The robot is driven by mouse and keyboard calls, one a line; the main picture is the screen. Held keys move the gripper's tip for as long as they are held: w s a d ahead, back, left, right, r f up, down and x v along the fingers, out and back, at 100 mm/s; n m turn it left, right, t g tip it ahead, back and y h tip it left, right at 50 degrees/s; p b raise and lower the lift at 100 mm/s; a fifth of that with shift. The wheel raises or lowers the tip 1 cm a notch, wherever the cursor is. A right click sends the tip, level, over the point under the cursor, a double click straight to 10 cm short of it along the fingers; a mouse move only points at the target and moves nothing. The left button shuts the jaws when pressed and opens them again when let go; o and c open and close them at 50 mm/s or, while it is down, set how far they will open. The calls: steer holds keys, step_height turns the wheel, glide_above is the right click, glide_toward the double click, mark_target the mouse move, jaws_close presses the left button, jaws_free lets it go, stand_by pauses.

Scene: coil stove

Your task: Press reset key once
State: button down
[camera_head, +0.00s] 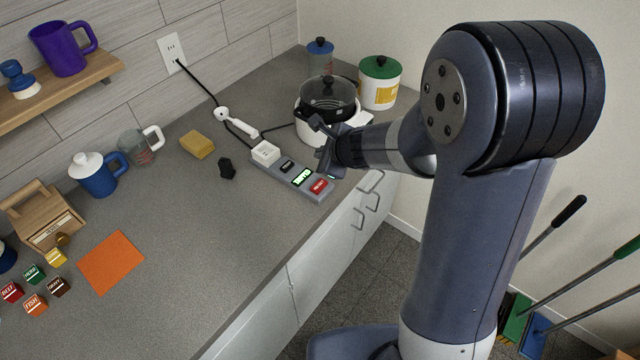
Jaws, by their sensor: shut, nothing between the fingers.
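A grey panel (260,172) lies on the counter near its front edge. It carries a white socket block (266,153), a black key (288,167), a lit green display (302,177) and a red key (319,186). The red key has white lettering too small to read surely; it may be the reset key. My gripper (326,160) is shut and empty. In the picture it appears just above and right of the panel's right end, apart from the red key. Its height above the panel is hard to tell.
A pot with a glass lid (327,97) on a white appliance and a green-lidded canister (379,84) stand behind my gripper. A white plug strip (236,124), yellow sponge (197,145) and small black object (226,169) lie left. The counter in front of the panel is clear.

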mark_target(322, 188)
step_height(322, 188, down, 9)
steer(key=b, duration=0.8)
steer(key=shift+r+b, duration=0.1)
steer(key=shift+b, duration=0.2)
stand_by(1.7)
steer(key=shift+f+b, duration=0.4)
steer(key=shift+b, duration=0.05)
steer(key=shift+f+b, duration=0.5)
steer(key=shift+b, duration=0.05)
stand_by(0.5)
steer(key=shift+r, duration=0.1)
steer(key=shift+r+p, duration=0.85)
steer(key=shift+r, duration=0.1)
step_height(322, 188, up, 5)
steer(key=p, duration=0.4)
steer(key=shift+p, duration=0.3)
